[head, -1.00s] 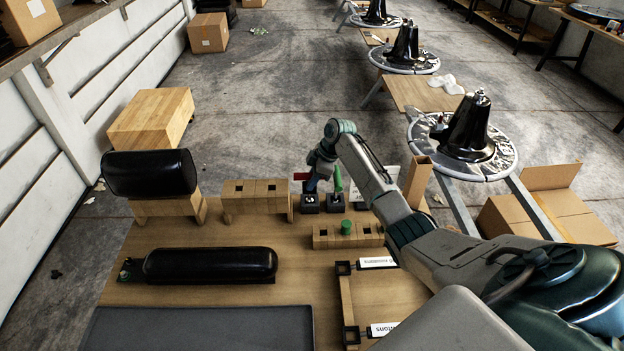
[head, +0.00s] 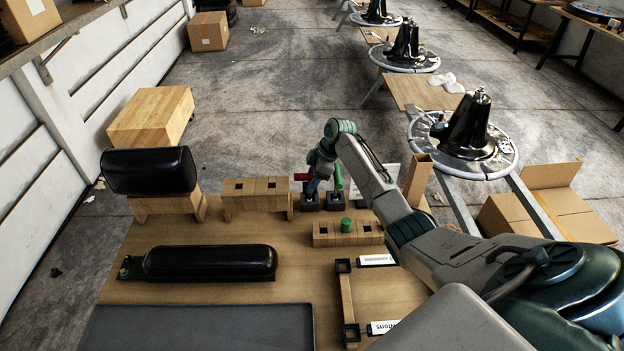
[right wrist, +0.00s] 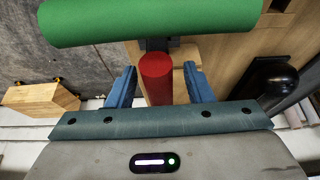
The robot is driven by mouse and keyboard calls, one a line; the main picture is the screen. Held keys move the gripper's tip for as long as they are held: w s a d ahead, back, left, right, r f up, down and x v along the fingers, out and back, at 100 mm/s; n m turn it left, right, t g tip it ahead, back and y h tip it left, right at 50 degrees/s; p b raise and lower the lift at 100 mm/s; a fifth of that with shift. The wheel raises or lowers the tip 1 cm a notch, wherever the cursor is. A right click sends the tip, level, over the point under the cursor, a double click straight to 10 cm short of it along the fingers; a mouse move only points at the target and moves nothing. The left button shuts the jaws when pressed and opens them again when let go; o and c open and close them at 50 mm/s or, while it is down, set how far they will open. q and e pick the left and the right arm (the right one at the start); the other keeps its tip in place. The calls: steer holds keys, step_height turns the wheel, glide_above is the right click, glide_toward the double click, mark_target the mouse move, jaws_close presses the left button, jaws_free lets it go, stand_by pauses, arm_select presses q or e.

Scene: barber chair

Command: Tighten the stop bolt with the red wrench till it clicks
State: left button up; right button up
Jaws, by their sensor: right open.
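The red wrench (head: 302,177) stands in a black holder at the back of the bench; in the head view only part of its red handle shows beside my gripper. My right gripper (head: 314,186) is at this handle, partly hidden by its own wrist. In the right wrist view the red handle (right wrist: 157,78) lies between the two blue fingers of the gripper (right wrist: 159,88), which are open, with a gap on each side. I cannot make out the stop bolt for sure. My left gripper is not in view.
A green handle (head: 338,178) stands close right of the red one and crosses the top of the wrist view (right wrist: 150,22). A wooden block with a green knob (head: 346,226) is in front. Black cushions (head: 210,264) and a grey tray (head: 200,328) lie left.

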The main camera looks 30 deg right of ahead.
arm_select(q)
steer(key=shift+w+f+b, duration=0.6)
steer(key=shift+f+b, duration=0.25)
steer(key=shift+b, duration=0.2)
arm_select(e)
steer(key=v, duration=1)
steer(key=shift+s+d+r, duration=0.1)
steer(key=shift+d+r, duration=0.05)
steer(key=shift+r, duration=0.2)
